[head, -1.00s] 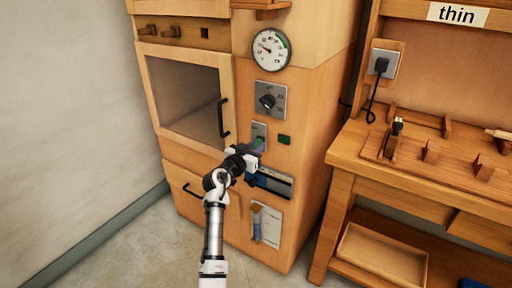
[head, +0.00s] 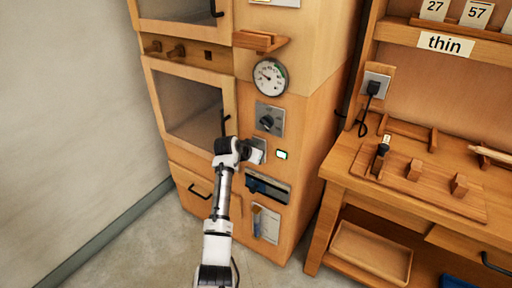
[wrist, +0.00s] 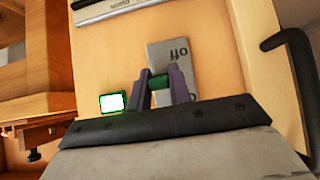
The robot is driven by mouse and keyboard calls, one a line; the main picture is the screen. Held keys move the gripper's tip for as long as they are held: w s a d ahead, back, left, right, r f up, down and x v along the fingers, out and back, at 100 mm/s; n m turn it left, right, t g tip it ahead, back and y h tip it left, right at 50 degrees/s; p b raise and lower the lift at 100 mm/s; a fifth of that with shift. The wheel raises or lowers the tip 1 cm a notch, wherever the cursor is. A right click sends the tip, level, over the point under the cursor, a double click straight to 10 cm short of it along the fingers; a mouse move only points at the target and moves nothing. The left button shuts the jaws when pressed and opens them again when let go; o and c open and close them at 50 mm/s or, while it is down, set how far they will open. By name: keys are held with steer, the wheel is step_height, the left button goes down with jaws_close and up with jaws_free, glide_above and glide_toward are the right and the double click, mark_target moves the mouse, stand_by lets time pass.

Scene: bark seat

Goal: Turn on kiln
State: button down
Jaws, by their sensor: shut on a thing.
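The kiln (head: 293,177) is a tall wooden cabinet in the middle of the head view. Its grey switch plate (head: 260,146) is partly hidden behind my gripper (head: 251,150). In the wrist view the plate (wrist: 168,55) appears upside down and reads "off" at its upper end. My gripper (wrist: 161,85) is shut on a green switch lever (wrist: 158,81), with one purple-grey finger on each side. The small indicator lamp (head: 281,155) beside the plate is lit bright with a green edge, and it glows in the wrist view too (wrist: 112,102).
Above the switch are a dark knob (head: 266,122) and a round gauge (head: 269,76). A glass door (head: 193,105) with a black handle is at left. A blue-and-grey slot panel (head: 267,187) is below. A wooden bench (head: 345,168) stands at right; bare floor lies left.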

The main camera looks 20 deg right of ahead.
steer(key=shift+w+d+r+g+y+p, duration=0.1)
steer(key=shift+r+g+y+p, duration=0.15)
steer(key=shift+g+y+p, duration=0.3)
steer(key=shift+d+r+g+y+p, duration=0.1)
steer(key=shift+r+g+y+p, duration=0.2)
steer(key=shift+y+p, duration=0.45)
steer(key=shift+f, duration=0.15)
steer(key=c, duration=1.3)
jaws_free()
steer(key=b+v, duration=0.2)
steer(key=v, duration=1.2)
steer(key=shift+w, duration=0.15)
steer(key=shift+w+a, duration=0.1)
